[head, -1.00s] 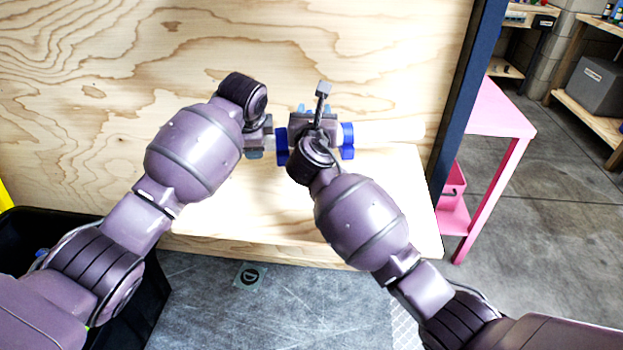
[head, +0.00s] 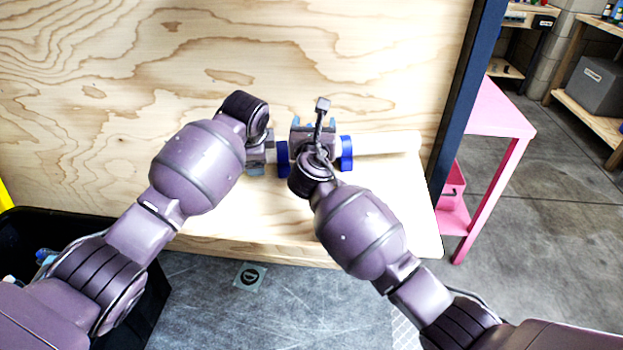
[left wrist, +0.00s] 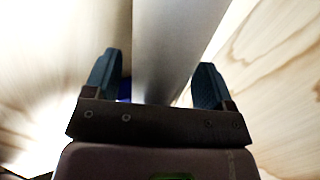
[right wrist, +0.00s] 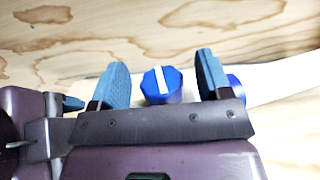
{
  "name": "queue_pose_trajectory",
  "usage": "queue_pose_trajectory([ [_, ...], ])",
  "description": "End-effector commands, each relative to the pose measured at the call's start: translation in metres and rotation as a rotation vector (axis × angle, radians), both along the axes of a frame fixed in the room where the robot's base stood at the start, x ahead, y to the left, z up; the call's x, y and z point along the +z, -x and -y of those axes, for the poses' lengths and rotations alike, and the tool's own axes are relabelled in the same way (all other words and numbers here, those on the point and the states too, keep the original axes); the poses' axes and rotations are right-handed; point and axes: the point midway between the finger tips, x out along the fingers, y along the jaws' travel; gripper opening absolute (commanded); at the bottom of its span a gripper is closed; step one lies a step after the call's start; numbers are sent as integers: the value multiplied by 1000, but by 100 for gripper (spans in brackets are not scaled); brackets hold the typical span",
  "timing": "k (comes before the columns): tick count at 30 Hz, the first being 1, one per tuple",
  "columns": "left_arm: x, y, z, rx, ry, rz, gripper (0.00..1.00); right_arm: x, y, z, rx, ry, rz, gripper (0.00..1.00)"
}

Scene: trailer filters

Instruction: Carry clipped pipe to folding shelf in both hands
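The clipped pipe (head: 385,144) is white with blue clips (head: 346,152) and lies horizontally low over the pale wooden shelf (head: 400,195), close to the plywood wall. I cannot tell whether it touches the shelf. My left gripper (head: 258,158) is at the pipe's left part. In the left wrist view the pipe (left wrist: 165,50) runs between its open fingers, with gaps on both sides. My right gripper (head: 313,124) is at the middle, between two clips. In the right wrist view a blue part with a white stripe (right wrist: 161,84) sits between its open fingers, apart from both.
The plywood wall (head: 360,50) stands right behind the shelf. A dark blue post (head: 466,85) rises at its right end, with a pink table (head: 500,110) beyond. A black bin (head: 25,235) is at lower left. The shelf's front is clear.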

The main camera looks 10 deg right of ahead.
Motion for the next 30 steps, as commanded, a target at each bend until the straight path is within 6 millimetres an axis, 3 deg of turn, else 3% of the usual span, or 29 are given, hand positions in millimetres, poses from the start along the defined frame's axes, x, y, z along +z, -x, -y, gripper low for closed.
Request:
queue_pose_trajectory([
  [14, 4, 1, 0, 1, 2, 2, 77, -2, 0, 0, -1, 0, -3, 71],
  [20, 25, 12, 0, 1, 3, 4, 77, -2, 0, 0, -1, 0, -3, 71],
  [30, 81, 41, 1, 0, 2, 3, 77, -2, 0, 0, -1, 0, -3, 71],
])
